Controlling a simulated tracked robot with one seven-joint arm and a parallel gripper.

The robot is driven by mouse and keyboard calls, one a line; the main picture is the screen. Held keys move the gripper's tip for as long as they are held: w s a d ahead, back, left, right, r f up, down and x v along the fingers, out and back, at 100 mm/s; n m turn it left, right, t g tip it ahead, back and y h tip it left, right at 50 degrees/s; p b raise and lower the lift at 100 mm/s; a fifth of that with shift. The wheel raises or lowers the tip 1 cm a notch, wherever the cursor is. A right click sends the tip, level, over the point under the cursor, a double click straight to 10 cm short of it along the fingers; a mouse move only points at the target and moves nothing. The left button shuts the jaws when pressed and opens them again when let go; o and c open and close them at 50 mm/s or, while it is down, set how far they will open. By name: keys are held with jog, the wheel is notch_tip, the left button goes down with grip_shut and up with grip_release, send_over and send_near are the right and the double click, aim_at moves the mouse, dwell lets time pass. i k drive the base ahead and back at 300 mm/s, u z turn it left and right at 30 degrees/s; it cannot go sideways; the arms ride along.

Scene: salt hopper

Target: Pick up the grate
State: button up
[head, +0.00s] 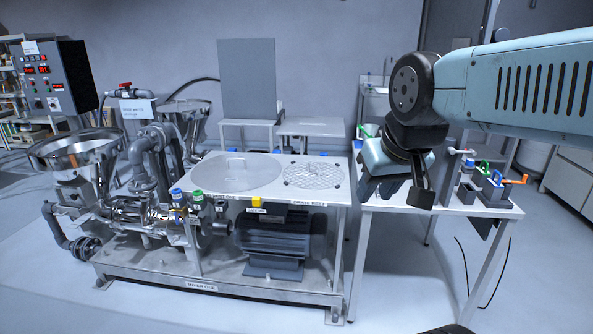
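The grate (312,174) is a round metal mesh disc. It lies flat on the right part of the white bench top (218,198), with a small raised piece near its middle. My gripper (422,190) hangs at the end of my arm, to the right of the grate and apart from it. It points downward in front of the side table. Only part of its dark fingers shows, so I cannot tell whether they are apart or together. I see nothing held in it.
Steel hoppers (75,155) and pipes stand at the left. The side table (375,200) at the right holds several small tools with coloured handles (497,177). An upright grey panel (247,80) stands behind the bench.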

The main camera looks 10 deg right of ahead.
aim_at(309, 163)
jog(key=u, duration=0.15)
jog(key=i, duration=1.15)
jog(key=z, duration=0.45)
jog(key=i, duration=0.7)
jog(key=z, duration=0.35)
